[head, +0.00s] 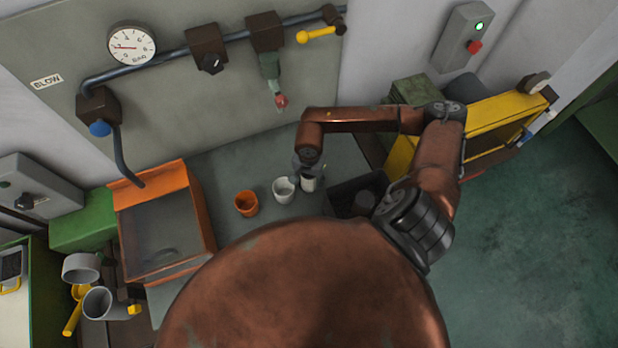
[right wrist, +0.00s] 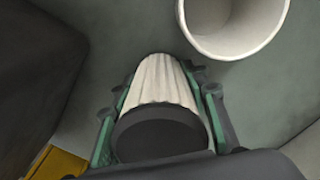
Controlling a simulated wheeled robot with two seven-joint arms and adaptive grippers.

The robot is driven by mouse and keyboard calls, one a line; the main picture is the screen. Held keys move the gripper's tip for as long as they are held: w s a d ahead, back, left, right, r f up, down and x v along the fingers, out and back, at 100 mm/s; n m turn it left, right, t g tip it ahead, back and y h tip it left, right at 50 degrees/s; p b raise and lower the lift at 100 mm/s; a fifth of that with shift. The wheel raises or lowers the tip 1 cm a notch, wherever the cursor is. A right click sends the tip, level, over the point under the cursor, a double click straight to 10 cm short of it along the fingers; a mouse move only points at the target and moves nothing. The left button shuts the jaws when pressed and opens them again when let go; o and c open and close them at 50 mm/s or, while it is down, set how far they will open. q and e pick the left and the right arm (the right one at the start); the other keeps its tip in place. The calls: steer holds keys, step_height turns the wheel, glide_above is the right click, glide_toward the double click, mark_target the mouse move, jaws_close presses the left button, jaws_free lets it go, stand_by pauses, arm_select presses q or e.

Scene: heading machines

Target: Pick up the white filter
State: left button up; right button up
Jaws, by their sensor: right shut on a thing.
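The white filter (right wrist: 160,82) is a pleated white cylinder with a dark end cap facing the camera in the right wrist view. My right gripper (right wrist: 158,112) is shut on it, with one green finger on each side. In the head view the filter (head: 308,184) shows small and pale below my right gripper (head: 308,174), over the grey bench. I cannot tell whether its lower end touches the bench. My left gripper is not in view.
A white cup (head: 284,190) stands close beside the filter, and an orange cup (head: 246,203) is left of that. A dark bin (head: 338,193) is right of the filter. An orange-framed box (head: 190,215) stands left. Pipes and valves line the back wall.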

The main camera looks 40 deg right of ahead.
steer(key=shift+r, duration=0.15)
